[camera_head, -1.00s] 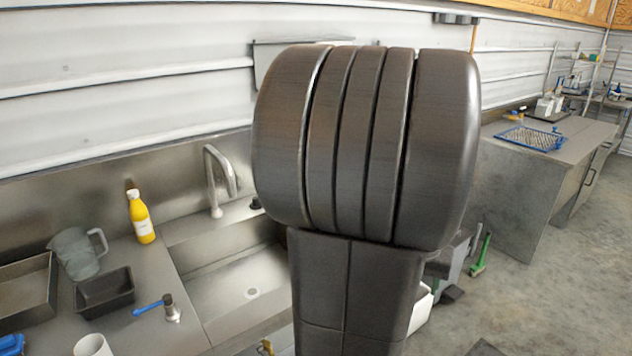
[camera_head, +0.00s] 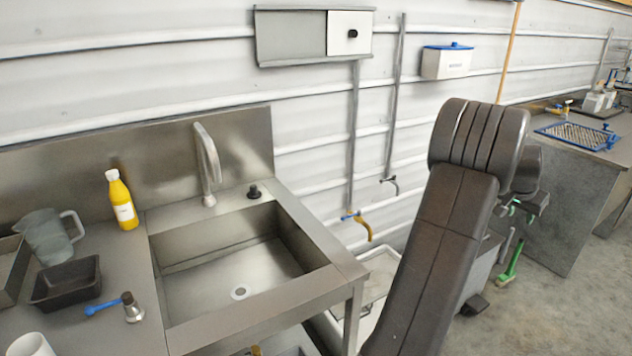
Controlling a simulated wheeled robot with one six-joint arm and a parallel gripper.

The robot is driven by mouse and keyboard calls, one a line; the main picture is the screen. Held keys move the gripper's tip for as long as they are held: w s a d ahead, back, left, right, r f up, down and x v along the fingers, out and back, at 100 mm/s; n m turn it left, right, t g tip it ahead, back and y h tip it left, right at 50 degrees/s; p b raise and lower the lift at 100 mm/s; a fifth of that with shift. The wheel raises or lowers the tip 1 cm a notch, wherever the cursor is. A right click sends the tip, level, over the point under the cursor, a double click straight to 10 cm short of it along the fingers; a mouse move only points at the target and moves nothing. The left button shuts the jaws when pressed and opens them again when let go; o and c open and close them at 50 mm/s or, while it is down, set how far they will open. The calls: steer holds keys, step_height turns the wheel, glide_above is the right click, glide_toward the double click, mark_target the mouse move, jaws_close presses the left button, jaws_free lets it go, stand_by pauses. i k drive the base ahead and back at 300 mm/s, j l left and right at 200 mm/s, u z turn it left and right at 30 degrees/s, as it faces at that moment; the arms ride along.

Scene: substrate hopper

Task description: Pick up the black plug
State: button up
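The black plug (camera_head: 254,191) stands on the back ledge of the steel sink, right of the tap (camera_head: 207,165). It is small and dark with a knob on top. My arm rises at the right of the picture, apart from the sink. My gripper (camera_head: 533,207) shows partly behind the arm, over the floor side and well to the right of the plug. Its fingers are too small and too hidden to tell whether it is open or shut.
The sink basin (camera_head: 235,262) is empty.

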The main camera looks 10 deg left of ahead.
mark_target(254, 194)
steer(key=i+l+u, duration=0.3)
steer(key=u, duration=0.15)
steer(key=i+l+u, duration=0.45)
steer(key=k+u, duration=0.1)
steer(key=u, duration=1.4)
